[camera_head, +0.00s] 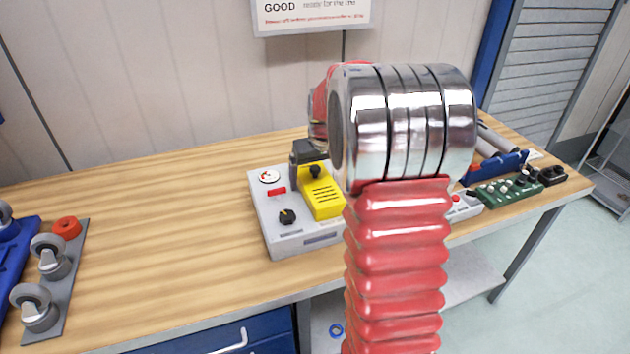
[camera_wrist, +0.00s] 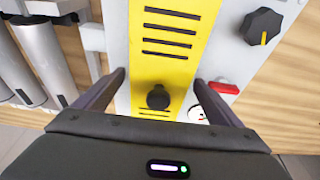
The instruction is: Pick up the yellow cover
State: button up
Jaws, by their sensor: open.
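The yellow cover (camera_head: 322,198) has dark slots and a black knob (camera_head: 315,171). It sits on a grey box (camera_head: 285,240) on the wooden workbench. In the wrist view the yellow cover (camera_wrist: 165,62) runs up the middle, with its black knob (camera_wrist: 158,97) near the lower end. My gripper (camera_wrist: 160,80) is open, with one dark finger on each side of the cover and the knob between them. I cannot tell whether the fingers touch it. In the head view my arm hides part of the box and most of the gripper.
The box also carries a dial (camera_head: 269,176), a red switch (camera_head: 276,191) and a black rotary knob (camera_head: 288,216). A green board (camera_head: 508,190) and other parts lie to the right. Castors (camera_head: 48,258) stand at the left. The bench (camera_head: 165,235) between is clear.

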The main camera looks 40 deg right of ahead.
aim_at(316, 169)
jog(key=shift+c, duration=0.5)
jog(key=c, duration=1.3)
jog(key=shift+o, duration=0.2)
jog(key=shift+r, duration=0.2)
notch_tip(316, 169, up, 10)
jog(key=shift+f, duration=0.1)
